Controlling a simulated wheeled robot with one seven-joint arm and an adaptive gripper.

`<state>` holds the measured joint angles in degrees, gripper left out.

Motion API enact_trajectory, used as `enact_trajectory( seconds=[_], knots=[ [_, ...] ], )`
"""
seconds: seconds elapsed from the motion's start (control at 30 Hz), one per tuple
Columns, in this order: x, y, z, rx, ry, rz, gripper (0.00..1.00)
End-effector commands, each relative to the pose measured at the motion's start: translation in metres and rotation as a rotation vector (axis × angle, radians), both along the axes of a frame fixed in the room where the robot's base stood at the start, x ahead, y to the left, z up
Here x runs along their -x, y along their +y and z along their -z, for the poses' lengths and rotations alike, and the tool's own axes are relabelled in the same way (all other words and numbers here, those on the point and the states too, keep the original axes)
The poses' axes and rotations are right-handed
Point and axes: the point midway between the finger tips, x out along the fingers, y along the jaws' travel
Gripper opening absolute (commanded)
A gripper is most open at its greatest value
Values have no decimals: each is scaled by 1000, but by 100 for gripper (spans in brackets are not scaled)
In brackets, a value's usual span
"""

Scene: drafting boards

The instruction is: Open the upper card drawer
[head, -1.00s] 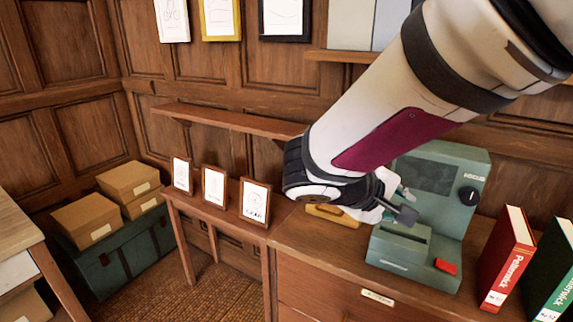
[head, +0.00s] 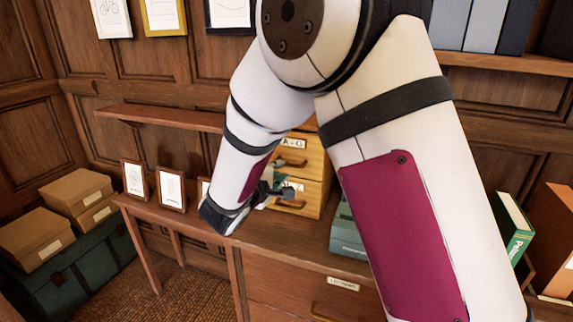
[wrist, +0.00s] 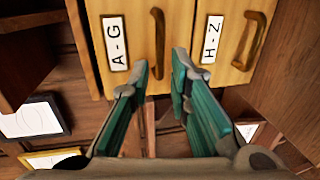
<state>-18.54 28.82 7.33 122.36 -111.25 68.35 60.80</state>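The wooden card cabinet stands on the desk with two drawers. The upper drawer (head: 314,163) is labelled A-G; in the wrist view, turned sideways, its front (wrist: 137,28) is on the left with a bronze handle (wrist: 158,42). The lower drawer (wrist: 225,50), labelled H-Z, is on the right with its own handle (wrist: 249,40). Both look closed. My gripper (wrist: 162,68) is open and empty, its green fingers pointing at the drawer fronts. In the wrist view the A-G handle appears between the fingertips; I cannot tell whether they reach around it. My gripper (head: 284,191) is partly hidden in the head view.
A green machine (head: 345,235) stands right of the cabinet, mostly behind my arm. Small framed pictures (head: 171,188) stand on the side table at left. A green binder (head: 513,228) is at right. A desk drawer (head: 300,285) lies below.

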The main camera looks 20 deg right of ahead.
Motion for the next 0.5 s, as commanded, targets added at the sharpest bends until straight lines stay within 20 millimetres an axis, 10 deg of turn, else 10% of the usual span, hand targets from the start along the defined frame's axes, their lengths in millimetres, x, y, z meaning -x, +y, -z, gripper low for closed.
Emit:
enact_trajectory(
  seconds=[0.5],
  knots=[
    [-52,-38,14,0,0,0,18]
  ],
)
